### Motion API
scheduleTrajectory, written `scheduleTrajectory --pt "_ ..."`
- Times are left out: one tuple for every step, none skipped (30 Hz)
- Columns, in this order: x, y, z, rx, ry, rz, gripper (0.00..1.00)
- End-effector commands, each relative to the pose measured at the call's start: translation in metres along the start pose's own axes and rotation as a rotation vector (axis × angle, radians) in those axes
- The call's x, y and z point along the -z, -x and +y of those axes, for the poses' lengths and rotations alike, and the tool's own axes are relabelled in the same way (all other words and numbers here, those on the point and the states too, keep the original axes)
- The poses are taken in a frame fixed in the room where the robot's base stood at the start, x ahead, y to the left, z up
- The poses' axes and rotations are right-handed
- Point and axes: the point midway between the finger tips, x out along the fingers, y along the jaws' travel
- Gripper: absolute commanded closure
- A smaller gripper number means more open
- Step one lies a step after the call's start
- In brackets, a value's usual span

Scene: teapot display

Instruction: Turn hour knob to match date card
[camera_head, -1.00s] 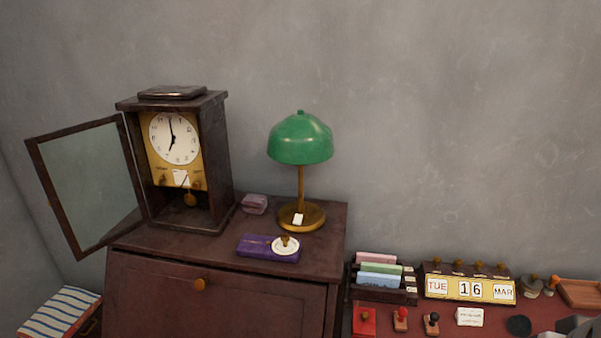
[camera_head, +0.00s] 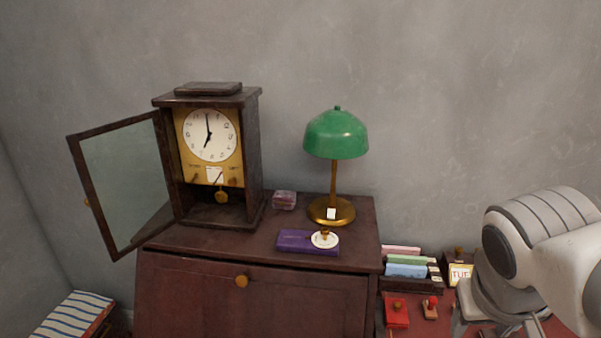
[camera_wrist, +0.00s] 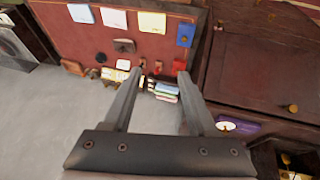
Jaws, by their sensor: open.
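The dark wooden clock (camera_head: 252,140) stands on the cabinet with its glass door (camera_head: 125,180) swung open to the left. Its white dial (camera_head: 209,133) reads about seven o'clock. Small dark fittings, perhaps knobs, show on the brass panel (camera_head: 200,162) beside a small white card (camera_head: 215,175); their markings are too small to read. The date block (camera_head: 460,273) on the red desk is mostly hidden by my arm; only "TUE" shows. My gripper (camera_wrist: 159,75) is open and empty, above the desk in the wrist view and away from the clock.
A green lamp (camera_head: 336,135) and a purple case (camera_head: 298,240) with a white knobbed disc stand right of the clock. The cabinet top's front left is clear.

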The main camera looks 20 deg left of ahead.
Motion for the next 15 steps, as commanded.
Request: scheduleTrajectory --pt "0.010 -0.007 -0.005 -0.042 0.050 -0.016 0.41" --pt "0.016 -0.010 -0.006 -0.071 0.072 -0.020 0.41" --pt "0.025 -0.013 -0.008 -0.109 0.100 -0.021 0.41" --pt "0.032 -0.016 -0.010 -0.138 0.122 -0.018 0.41" --pt "0.039 -0.018 -0.013 -0.167 0.143 -0.014 0.41" --pt "0.049 -0.021 -0.018 -0.207 0.174 -0.004 0.41" --pt "0.058 -0.022 -0.022 -0.235 0.195 0.007 0.41" --pt "0.066 -0.024 -0.026 -0.264 0.218 0.020 0.41" --pt "0.077 -0.026 -0.034 -0.302 0.246 0.041 0.41" --pt "0.086 -0.027 -0.041 -0.330 0.269 0.059 0.41" --pt "0.095 -0.028 -0.048 -0.356 0.290 0.081 0.41" --pt "0.106 -0.029 -0.059 -0.391 0.319 0.112 0.41" --pt "0.115 -0.029 -0.068 -0.415 0.340 0.139 0.41" --pt "0.123 -0.030 -0.078 -0.439 0.362 0.168 0.41" --pt "0.134 -0.029 -0.093 -0.468 0.390 0.210 0.41"
